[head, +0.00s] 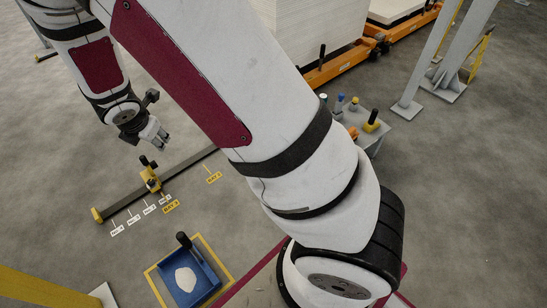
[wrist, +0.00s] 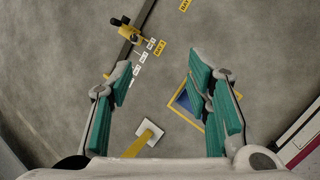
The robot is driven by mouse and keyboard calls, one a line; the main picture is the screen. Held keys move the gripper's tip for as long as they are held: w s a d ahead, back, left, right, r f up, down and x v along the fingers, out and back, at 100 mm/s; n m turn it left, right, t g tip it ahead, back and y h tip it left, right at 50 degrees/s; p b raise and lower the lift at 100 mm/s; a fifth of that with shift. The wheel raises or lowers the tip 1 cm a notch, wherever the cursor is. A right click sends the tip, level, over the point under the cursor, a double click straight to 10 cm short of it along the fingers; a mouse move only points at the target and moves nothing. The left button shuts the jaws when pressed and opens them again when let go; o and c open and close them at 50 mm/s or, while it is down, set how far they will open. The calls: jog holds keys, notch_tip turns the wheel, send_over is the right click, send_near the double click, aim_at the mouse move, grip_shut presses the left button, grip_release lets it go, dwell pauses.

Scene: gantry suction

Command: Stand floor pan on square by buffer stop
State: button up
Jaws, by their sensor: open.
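A blue pan (head: 207,289) with a pale white patch inside and an upright black-topped handle sits on the floor in the head view. A yellow square outline (head: 153,277) surrounds it. In the wrist view the pan (wrist: 182,101) is partly hidden behind my right finger. A yellow block with a black knob (head: 152,179) stands at a dark floor rail and looks like the buffer stop; it also shows in the wrist view (wrist: 128,33). My gripper (head: 160,140) is open and empty, above the floor beyond the rail in the head view, apart from the pan.
The dark rail (head: 125,203) crosses the floor, with several white and yellow labels beside it. A yellow post with a pale base plate (wrist: 150,133) stands near the pan. A small grey stand (head: 376,131) holds knobbed items. Pallet jacks with stacks are behind.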

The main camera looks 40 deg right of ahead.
jog(key=s+d+r+m+g+h, duration=0.1)
jog(key=s+d+r+m, duration=0.55)
jog(key=s+r, duration=0.2)
jog(key=s+d+r+m+g+h, duration=0.1)
jog(key=s+d+r+m, duration=0.55)
jog(key=r, duration=0.35)
jog(key=s+a+r+m+g+y, duration=0.1)
jog(key=s+a+m, duration=0.1)
jog(key=s, duration=0.6)
jog(key=s+a+r+m+g+y, duration=0.1)
jog(key=s+a+m, duration=0.1)
jog(key=s+m, duration=0.3)
jog(key=s+a+r+m+g+y, duration=0.1)
jog(key=s+a+m+y, duration=0.1)
jog(key=s, duration=1.1)
jog(key=shift+s+a+r+m, duration=0.15)
jog(key=shift+s+r+m, duration=0.1)
jog(key=shift+m, duration=0.45)
notch_tip(320, 180, up, 25)
jog(key=t+p, duration=0.3)
jog(key=p, duration=2)
jog(key=shift+f+t, duration=0.2)
jog(key=shift+t, duration=0.2)
